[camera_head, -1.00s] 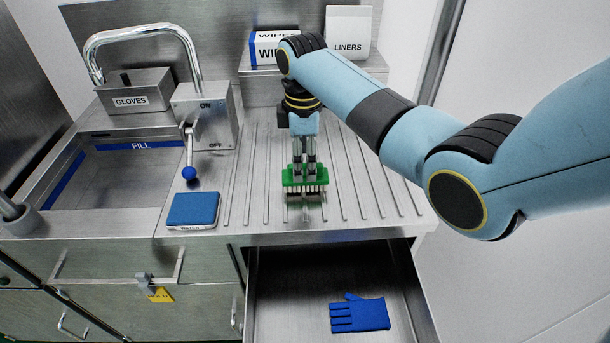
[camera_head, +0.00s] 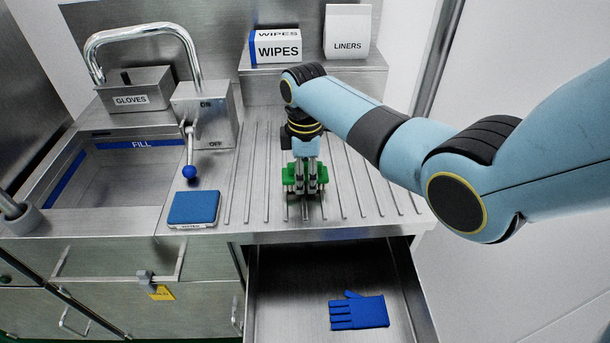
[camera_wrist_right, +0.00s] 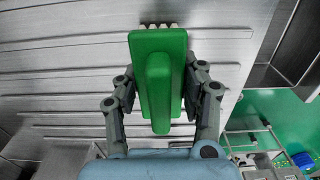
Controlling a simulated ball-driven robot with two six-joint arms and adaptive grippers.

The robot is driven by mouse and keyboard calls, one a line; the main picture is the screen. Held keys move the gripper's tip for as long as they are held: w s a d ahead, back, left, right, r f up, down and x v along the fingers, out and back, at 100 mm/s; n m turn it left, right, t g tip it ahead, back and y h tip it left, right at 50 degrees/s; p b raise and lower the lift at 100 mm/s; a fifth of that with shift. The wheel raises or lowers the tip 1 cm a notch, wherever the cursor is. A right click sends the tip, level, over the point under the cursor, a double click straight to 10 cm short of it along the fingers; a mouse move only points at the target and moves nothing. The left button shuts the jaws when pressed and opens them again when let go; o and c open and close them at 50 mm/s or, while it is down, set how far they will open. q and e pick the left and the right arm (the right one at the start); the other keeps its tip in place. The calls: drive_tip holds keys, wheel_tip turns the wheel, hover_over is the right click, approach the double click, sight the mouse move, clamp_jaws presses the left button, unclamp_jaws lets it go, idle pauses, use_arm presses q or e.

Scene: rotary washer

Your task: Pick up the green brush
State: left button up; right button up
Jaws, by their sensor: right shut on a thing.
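The green brush (camera_head: 289,181) is over the ribbed drainboard, near its front edge. My right gripper (camera_head: 306,188) points down and is shut on it, with its fingers in front of part of the brush. In the right wrist view the green brush (camera_wrist_right: 158,80) lies between the two fingers of my right gripper (camera_wrist_right: 163,88), one on each long side. A raised green ridge faces the camera, and pale bristles show at its far end. I cannot tell whether the brush touches the drainboard. My left gripper is not in view.
The drainboard (camera_head: 355,205) is otherwise clear. A blue-topped scale-like pad (camera_head: 194,208) and a blue-knobbed lever (camera_head: 190,171) are left of the brush. An open drawer (camera_head: 290,300) below holds a blue glove (camera_head: 360,312). Wipes (camera_head: 277,49) and liners (camera_head: 347,35) stand behind.

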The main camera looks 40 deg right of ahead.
drive_tip(key=shift+c, duration=0.8)
drive_tip(key=shift+r, duration=0.1)
